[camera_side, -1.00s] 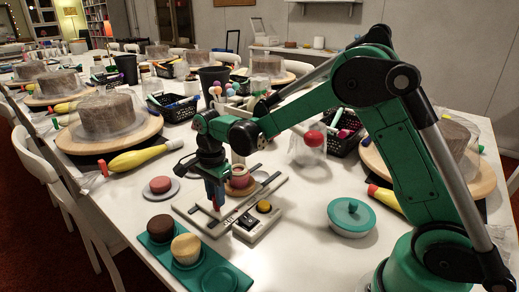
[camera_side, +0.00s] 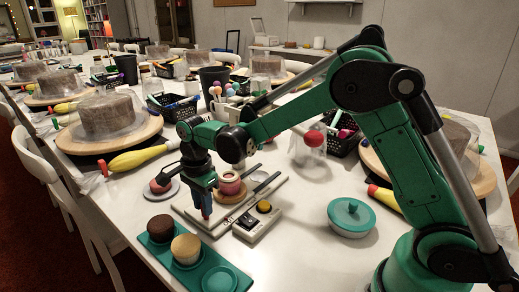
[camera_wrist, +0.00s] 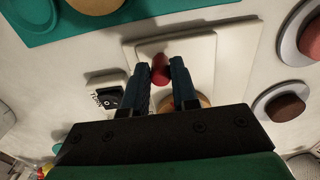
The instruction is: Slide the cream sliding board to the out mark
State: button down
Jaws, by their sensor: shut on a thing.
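The cream sliding board (camera_wrist: 200,48) lies flat on a larger pale base plate (camera_wrist: 248,45) on the white table. A red knob (camera_wrist: 160,70) stands on the board. My gripper (camera_side: 205,215) is shut on this knob, low over the board's near-left end; in the wrist view my gripper (camera_wrist: 162,75) has the knob between its fingertips. A pink cup (camera_side: 230,182) stands on a round wooden disc behind my gripper. The disc (camera_wrist: 204,100) is partly hidden by my fingers in the wrist view. I cannot make out the out mark clearly.
A control box (camera_side: 258,220) with a yellow button and black switch sits right of the board. A teal tray (camera_side: 220,279) with two cakes is in front. A red cake (camera_side: 160,186) on a saucer stands close on the left. A teal lidded bowl (camera_side: 351,216) is farther right.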

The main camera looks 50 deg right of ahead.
jog(key=shift+a, duration=0.1)
jog(key=c, duration=0.7)
grip_release()
jog(key=shift+r, duration=3.5)
